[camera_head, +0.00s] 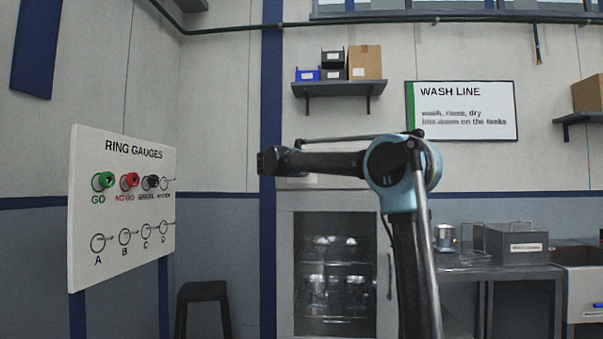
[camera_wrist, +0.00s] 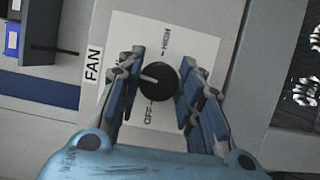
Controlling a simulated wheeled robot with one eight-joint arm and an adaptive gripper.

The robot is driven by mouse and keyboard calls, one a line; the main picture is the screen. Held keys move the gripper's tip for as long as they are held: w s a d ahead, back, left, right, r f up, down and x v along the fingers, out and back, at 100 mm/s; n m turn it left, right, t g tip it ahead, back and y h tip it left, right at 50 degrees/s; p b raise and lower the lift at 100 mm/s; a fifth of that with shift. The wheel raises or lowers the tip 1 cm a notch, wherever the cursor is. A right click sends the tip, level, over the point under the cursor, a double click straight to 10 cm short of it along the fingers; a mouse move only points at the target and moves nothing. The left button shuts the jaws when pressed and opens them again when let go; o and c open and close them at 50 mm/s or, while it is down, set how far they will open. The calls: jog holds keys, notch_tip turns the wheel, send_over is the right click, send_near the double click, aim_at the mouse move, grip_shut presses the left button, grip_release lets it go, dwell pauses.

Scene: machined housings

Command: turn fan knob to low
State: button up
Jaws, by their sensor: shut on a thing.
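The fan knob (camera_wrist: 158,81) is round and black, with a white pointer line, on a pale plate (camera_wrist: 201,55) in the wrist view. The pointer aims left in the picture, between the HIGH and OFF marks, towards the FAN label (camera_wrist: 93,67). No LOW mark shows; my left finger covers the plate where the pointer aims. My gripper (camera_wrist: 160,85) has one finger on each side of the knob and is shut on it. In the head view my arm reaches left above the glass-door cabinet, and the knob cannot be made out there.
A glass-door cabinet (camera_head: 285,270) with metal parts inside stands below my arm. A ring gauge board (camera_head: 125,215) is at the left, with a dark stool (camera_head: 203,292) beside it. A wall shelf (camera_head: 338,88) with bins and a box hangs above.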

jog(key=shift+f, duration=0.15)
jog(key=o, duration=1)
jog(key=shift+a, duration=0.15)
jog(key=shift+o, duration=0.2)
jog(key=v, duration=1.2)
